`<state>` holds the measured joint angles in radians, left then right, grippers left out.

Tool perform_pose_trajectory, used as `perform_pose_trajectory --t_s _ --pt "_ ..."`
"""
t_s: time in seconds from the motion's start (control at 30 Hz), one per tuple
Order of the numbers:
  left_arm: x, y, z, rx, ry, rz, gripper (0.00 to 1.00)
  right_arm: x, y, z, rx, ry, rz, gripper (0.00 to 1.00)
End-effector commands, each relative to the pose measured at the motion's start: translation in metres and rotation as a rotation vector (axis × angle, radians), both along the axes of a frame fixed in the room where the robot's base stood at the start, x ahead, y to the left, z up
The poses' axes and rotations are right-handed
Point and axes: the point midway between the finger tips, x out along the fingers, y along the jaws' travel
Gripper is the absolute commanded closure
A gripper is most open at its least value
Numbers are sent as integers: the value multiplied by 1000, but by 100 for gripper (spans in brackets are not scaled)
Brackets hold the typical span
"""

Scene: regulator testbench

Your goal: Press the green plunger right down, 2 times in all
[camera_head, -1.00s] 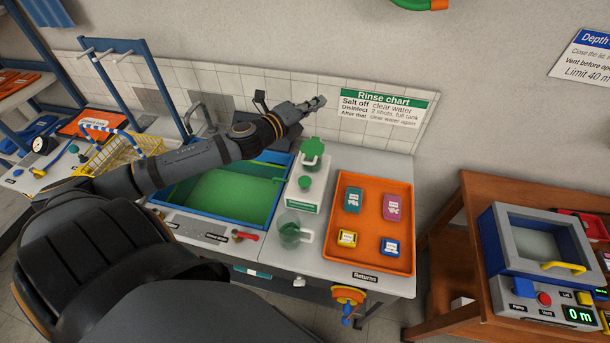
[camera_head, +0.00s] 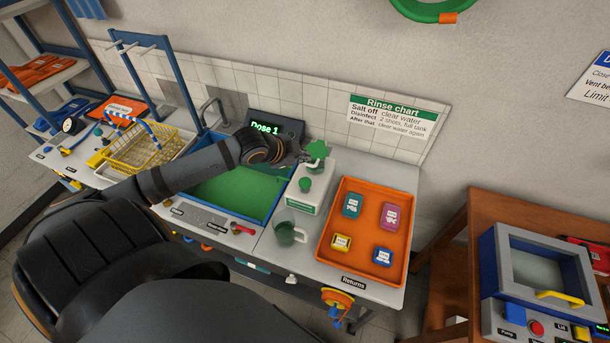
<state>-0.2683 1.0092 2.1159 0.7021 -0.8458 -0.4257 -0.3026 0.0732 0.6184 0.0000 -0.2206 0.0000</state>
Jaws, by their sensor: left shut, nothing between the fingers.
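A white dispenser (camera_head: 309,200) with a green label stands between the green basin and the orange tray. A broad green top (camera_head: 318,150), which looks like the plunger, rises at its back; a smaller round green knob (camera_head: 305,185) sits nearer the front. I cannot tell how far down the plunger is. My left gripper (camera_head: 303,158) is shut and empty, just left of the broad green top; contact is unclear. A dark display (camera_head: 266,128) behind it reads "Dose 1". My right gripper is not in view.
A clear greenish jug (camera_head: 287,234) stands in front of the dispenser. The orange tray (camera_head: 322,246) to the right holds several small coloured packs. The blue-rimmed green basin (camera_head: 236,213) lies under my left arm. A tiled wall with a rinse chart (camera_head: 392,119) closes the back.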

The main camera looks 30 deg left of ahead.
Motion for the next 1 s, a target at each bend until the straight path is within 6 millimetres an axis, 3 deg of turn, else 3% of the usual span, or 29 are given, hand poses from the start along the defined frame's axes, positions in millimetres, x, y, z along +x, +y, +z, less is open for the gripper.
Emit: perform_pose_trajectory --t_s 0.17,0.7,1.0 --pt "0 0 -13 1 -1 0 100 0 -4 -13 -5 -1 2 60" --pt "0 0 -85 0 -2 -1 100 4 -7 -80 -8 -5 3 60" --pt "0 0 -87 2 -2 0 100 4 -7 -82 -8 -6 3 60"
